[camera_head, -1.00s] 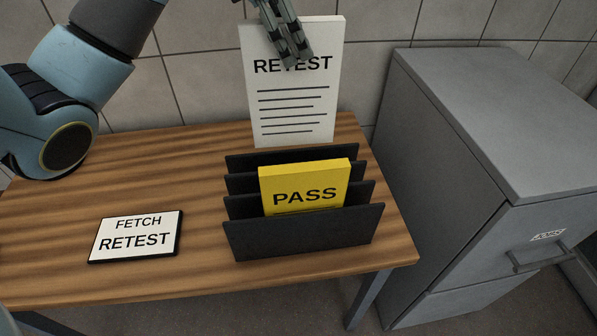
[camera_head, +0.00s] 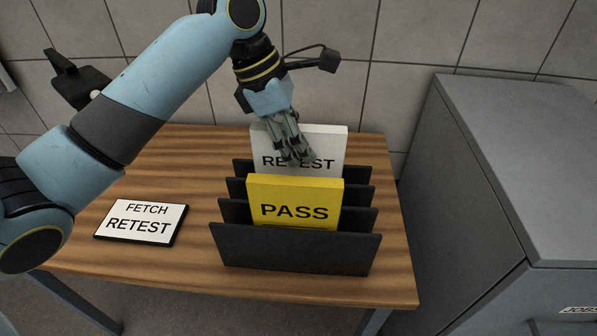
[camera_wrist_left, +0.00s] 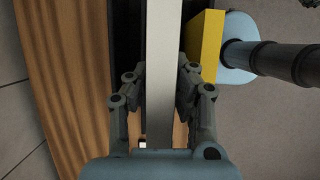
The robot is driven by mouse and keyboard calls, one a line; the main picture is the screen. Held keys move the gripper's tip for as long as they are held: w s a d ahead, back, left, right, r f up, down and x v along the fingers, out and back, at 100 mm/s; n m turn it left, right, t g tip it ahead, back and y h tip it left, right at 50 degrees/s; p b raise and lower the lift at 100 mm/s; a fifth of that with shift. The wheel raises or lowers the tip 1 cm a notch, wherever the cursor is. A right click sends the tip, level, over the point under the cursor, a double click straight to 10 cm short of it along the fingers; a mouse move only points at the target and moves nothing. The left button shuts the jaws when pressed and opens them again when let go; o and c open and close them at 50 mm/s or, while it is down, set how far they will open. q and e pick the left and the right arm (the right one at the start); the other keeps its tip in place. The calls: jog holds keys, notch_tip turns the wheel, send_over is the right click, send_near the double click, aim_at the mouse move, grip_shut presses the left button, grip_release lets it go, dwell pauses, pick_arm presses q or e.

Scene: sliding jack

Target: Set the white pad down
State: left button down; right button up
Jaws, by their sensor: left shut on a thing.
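The white pad (camera_head: 330,140), marked RETEST, stands upright in the black rack (camera_head: 295,250), seemingly in its rearmost slot. Its lower part is hidden by a divider and the yellow PASS pad (camera_head: 295,205), so I cannot tell whether it touches the slot floor. My left gripper (camera_head: 297,160) comes from above and is shut on the pad's upper part. The left wrist view shows the pad's pale edge (camera_wrist_left: 163,70) between my left fingers (camera_wrist_left: 160,100). My right gripper is not in view.
A sign (camera_head: 143,220) reading FETCH RETEST lies on the wooden table (camera_head: 190,180), left of the rack. A grey cabinet (camera_head: 500,190) stands right of the table. A tiled wall (camera_head: 400,60) is behind. The table left of the rack is largely clear.

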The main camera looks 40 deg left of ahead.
aim_at(298, 170)
pick_arm(q)
jog(key=shift+f, duration=0.9)
notch_tip(298, 170, down, 4)
jog(key=shift+r, duration=0.1)
jog(key=c, duration=1.4)
grip_release()
jog(key=shift+c, duration=0.2)
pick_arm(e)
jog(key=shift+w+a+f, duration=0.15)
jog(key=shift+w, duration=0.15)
